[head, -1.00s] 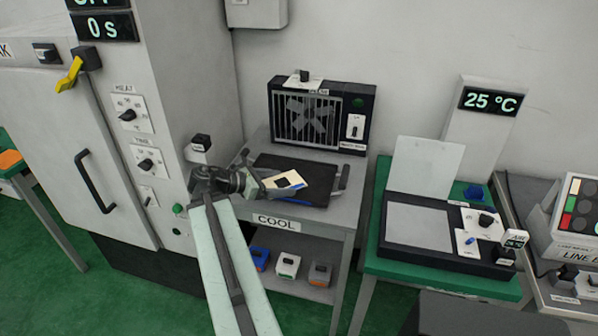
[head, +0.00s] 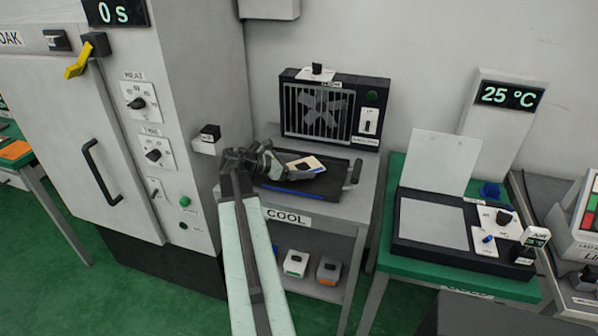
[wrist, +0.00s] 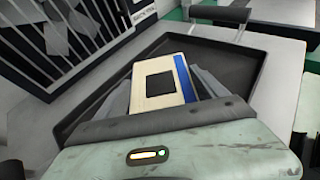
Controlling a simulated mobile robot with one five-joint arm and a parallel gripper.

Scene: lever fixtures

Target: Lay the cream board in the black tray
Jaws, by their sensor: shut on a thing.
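The cream board (head: 306,163) has a black square and a blue stripe along one edge. My gripper (head: 296,168) is shut on it, and it sits between the fingers in the wrist view (wrist: 160,72). The black tray (head: 335,182) lies on the grey stand marked COOL, and its bare floor and rim show in the wrist view (wrist: 238,68). The board is over the tray, within its outline. I cannot tell whether it touches the tray floor. My gripper hides the tray's near left part.
A barred fan unit (head: 330,108) stands right behind the tray. A tray handle (head: 352,174) sticks up at the right. A tall grey cabinet (head: 195,120) stands close on the left. A green table (head: 455,270) with a panel device is to the right.

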